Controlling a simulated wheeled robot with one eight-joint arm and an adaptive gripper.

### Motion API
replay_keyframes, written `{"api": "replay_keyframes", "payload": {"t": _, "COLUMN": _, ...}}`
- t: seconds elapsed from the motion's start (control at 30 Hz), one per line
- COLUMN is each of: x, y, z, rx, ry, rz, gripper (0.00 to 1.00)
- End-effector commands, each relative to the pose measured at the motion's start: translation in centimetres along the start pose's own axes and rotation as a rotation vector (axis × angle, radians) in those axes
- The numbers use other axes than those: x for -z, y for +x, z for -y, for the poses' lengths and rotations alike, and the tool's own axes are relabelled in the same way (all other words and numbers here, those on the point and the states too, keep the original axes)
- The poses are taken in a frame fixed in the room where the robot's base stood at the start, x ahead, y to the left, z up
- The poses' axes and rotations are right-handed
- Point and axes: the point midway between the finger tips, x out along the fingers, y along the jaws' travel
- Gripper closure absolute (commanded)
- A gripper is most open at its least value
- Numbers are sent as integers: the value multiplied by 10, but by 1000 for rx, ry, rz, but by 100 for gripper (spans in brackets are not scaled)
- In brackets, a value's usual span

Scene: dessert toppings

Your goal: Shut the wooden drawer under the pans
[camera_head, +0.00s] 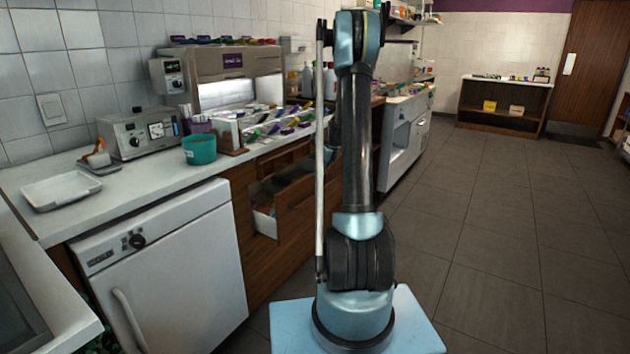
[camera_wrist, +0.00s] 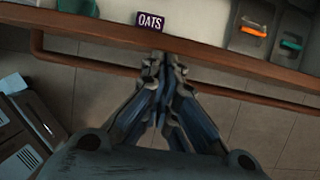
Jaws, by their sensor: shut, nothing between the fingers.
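The wooden drawer (camera_head: 294,207) under the counter is pulled out in the head view. Its pale side wall (camera_head: 265,223) and part of its inside show, and my arm hides its right part. The pans (camera_head: 285,124) with coloured handles sit in the counter above it. In the wrist view my gripper (camera_wrist: 171,62) is shut and empty, its tips at a wooden edge; I cannot tell whether they touch it. Beyond that edge are an OATS label (camera_wrist: 150,20) and pans with an orange handle (camera_wrist: 254,31) and a teal handle. The head view does not clearly show my gripper.
A white under-counter appliance (camera_head: 170,275) stands left of the drawer. A teal tub (camera_head: 199,150) and a white tray (camera_head: 62,190) are on the counter. Boxes (camera_wrist: 20,140) lie at the left of the wrist view. The tiled floor (camera_head: 500,240) at right is clear.

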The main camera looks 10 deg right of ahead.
Motion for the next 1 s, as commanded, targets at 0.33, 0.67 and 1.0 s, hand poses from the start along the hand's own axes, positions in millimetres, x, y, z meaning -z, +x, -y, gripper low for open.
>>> {"api": "replay_keyframes", "payload": {"t": 0.33, "x": -65, "y": 27, "z": 8, "rx": 4, "ry": 8, "rz": 0, "gripper": 100}}
{"api": "replay_keyframes", "payload": {"t": 0.67, "x": -93, "y": 37, "z": 10, "rx": 6, "ry": 12, "rz": 1, "gripper": 100}}
{"api": "replay_keyframes", "payload": {"t": 1.0, "x": -95, "y": 38, "z": 10, "rx": 6, "ry": 13, "rz": 0, "gripper": 100}}
